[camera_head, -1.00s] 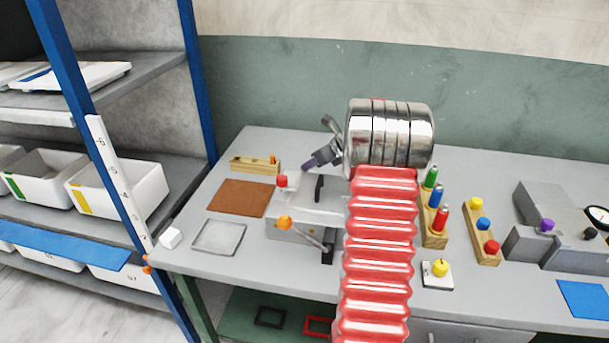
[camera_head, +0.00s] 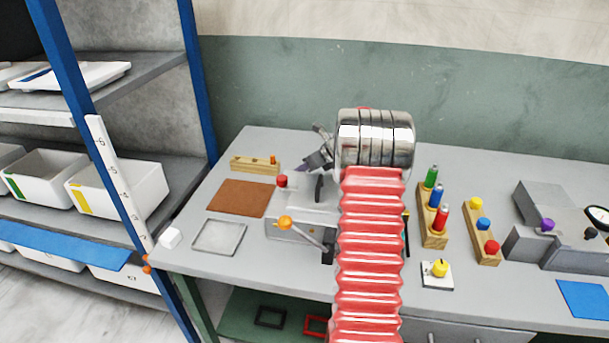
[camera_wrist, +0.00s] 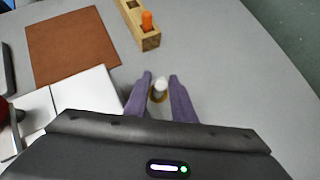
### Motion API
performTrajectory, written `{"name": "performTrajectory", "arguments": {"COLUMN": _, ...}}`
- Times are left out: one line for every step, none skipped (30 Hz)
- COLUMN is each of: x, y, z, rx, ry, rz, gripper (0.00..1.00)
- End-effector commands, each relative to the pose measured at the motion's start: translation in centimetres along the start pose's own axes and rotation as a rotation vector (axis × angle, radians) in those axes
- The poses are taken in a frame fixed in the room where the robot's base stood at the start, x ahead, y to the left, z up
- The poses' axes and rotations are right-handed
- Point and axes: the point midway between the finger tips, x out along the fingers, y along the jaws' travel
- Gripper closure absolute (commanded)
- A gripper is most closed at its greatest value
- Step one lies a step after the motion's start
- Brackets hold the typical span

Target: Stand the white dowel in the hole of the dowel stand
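In the wrist view, the white dowel (camera_wrist: 161,84) is between my gripper's two purple fingers (camera_wrist: 160,80), with a narrow gap visible on each side. A small tan, round-looking part shows at its lower end; I cannot tell what it is. A wooden block with holes (camera_wrist: 152,41), likely the dowel stand, is beyond the fingertips. In the head view, this block (camera_head: 250,164) is at the table's back left. My gripper (camera_head: 310,168) is right of it; the white dowel is hidden there.
A brown mat (camera_head: 238,198) and grey tray (camera_head: 218,237) lie left. A press with red knob (camera_head: 282,181) and orange-balled lever (camera_head: 285,223) stands close below my gripper. Peg racks (camera_head: 434,217) are to the right. Table surface behind the block is clear.

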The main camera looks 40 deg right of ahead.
Motion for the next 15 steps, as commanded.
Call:
{"name": "performTrajectory", "arguments": {"x": -0.01, "y": 0.00, "z": 0.00, "rx": 0.000, "ry": 0.000, "rz": 0.000, "gripper": 0.77}}
{"name": "performTrajectory", "arguments": {"x": -0.01, "y": 0.00, "z": 0.00, "rx": 0.000, "ry": 0.000, "rz": 0.000, "gripper": 0.78}}
{"name": "performTrajectory", "arguments": {"x": -0.01, "y": 0.00, "z": 0.00, "rx": 0.000, "ry": 0.000, "rz": 0.000, "gripper": 0.81}}
{"name": "performTrajectory", "arguments": {"x": -0.01, "y": 0.00, "z": 0.00, "rx": 0.000, "ry": 0.000, "rz": 0.000, "gripper": 0.83}}
{"name": "performTrajectory", "arguments": {"x": -0.01, "y": 0.00, "z": 0.00, "rx": 0.000, "ry": 0.000, "rz": 0.000, "gripper": 0.85}}
{"name": "performTrajectory", "arguments": {"x": -0.01, "y": 0.00, "z": 0.00, "rx": 0.000, "ry": 0.000, "rz": 0.000, "gripper": 0.88}}
{"name": "performTrajectory", "arguments": {"x": -0.01, "y": 0.00, "z": -0.01, "rx": 0.000, "ry": 0.000, "rz": 0.000, "gripper": 0.90}}
{"name": "performTrajectory", "arguments": {"x": -0.02, "y": 0.00, "z": 0.00, "rx": 0.000, "ry": 0.000, "rz": 0.000, "gripper": 0.92}}
{"name": "performTrajectory", "arguments": {"x": -0.02, "y": 0.00, "z": 0.00, "rx": 0.000, "ry": 0.000, "rz": 0.000, "gripper": 0.95}}
{"name": "performTrajectory", "arguments": {"x": -0.02, "y": 0.00, "z": 0.00, "rx": 0.000, "ry": 0.000, "rz": 0.000, "gripper": 0.97}}
{"name": "performTrajectory", "arguments": {"x": -0.02, "y": 0.00, "z": 0.00, "rx": 0.000, "ry": 0.000, "rz": 0.000, "gripper": 0.99}}
{"name": "performTrajectory", "arguments": {"x": -0.02, "y": 0.00, "z": 0.00, "rx": 0.000, "ry": 0.000, "rz": 0.000, "gripper": 1.00}}
{"name": "performTrajectory", "arguments": {"x": -0.02, "y": 0.00, "z": 0.00, "rx": 0.000, "ry": 0.000, "rz": 0.000, "gripper": 1.00}}
{"name": "performTrajectory", "arguments": {"x": -0.02, "y": 0.00, "z": 0.00, "rx": 0.000, "ry": 0.000, "rz": 0.000, "gripper": 1.00}}
{"name": "performTrajectory", "arguments": {"x": -0.02, "y": 0.00, "z": 0.00, "rx": 0.000, "ry": 0.000, "rz": 0.000, "gripper": 1.00}}
